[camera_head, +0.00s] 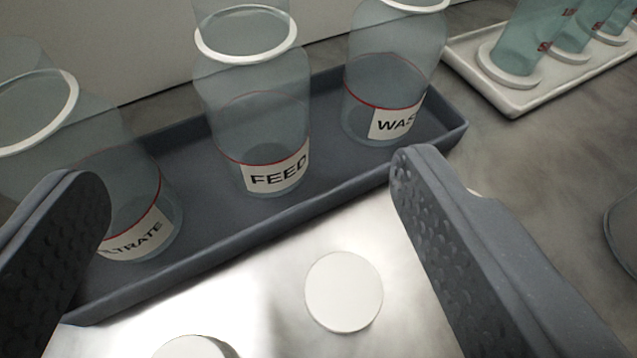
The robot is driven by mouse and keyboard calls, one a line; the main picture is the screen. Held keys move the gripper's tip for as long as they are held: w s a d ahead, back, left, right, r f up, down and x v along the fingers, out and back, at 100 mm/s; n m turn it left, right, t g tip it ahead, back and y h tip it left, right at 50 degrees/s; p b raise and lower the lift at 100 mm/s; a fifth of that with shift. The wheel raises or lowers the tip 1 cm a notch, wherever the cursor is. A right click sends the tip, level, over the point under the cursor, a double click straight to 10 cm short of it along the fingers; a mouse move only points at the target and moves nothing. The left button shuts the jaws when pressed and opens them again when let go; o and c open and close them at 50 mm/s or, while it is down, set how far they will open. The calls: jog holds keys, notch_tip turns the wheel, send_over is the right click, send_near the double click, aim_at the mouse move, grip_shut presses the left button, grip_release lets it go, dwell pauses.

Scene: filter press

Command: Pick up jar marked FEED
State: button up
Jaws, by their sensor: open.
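The jar marked FEED (250,130) is a clear greenish jar with a white neck ring and a red line above its label. It stands upright in a dark grey tray (250,237), between two similar jars. My gripper (245,180) is open and empty. One finger is at the left and one at the right. The FEED jar shows in the gap between them, farther off, and neither finger appears to touch it. The top of the jar is cut off by the picture edge.
A jar with a partly hidden label ending "TRATE" (135,175) stands left, behind my left finger. A jar labelled "WAS..." (385,85) stands right. White round caps (344,291) lie in front. A pale rack (500,93) with tubes stands at the upper right. A wall is behind.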

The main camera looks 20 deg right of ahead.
aim_at(261, 107)
jog(key=b+x, duration=0.1)
jog(key=x, duration=0.7)
jog(key=shift+w+f, duration=0.25)
jog(key=shift+b+x, duration=0.6)
jog(key=shift+x, duration=2)
jog(key=shift+s+a+f, duration=0.1)
jog(key=shift+a, duration=0.05)
jog(key=shift+c, duration=0.4)
jog(key=shift+f, duration=0.1)
jog(key=c, duration=1)
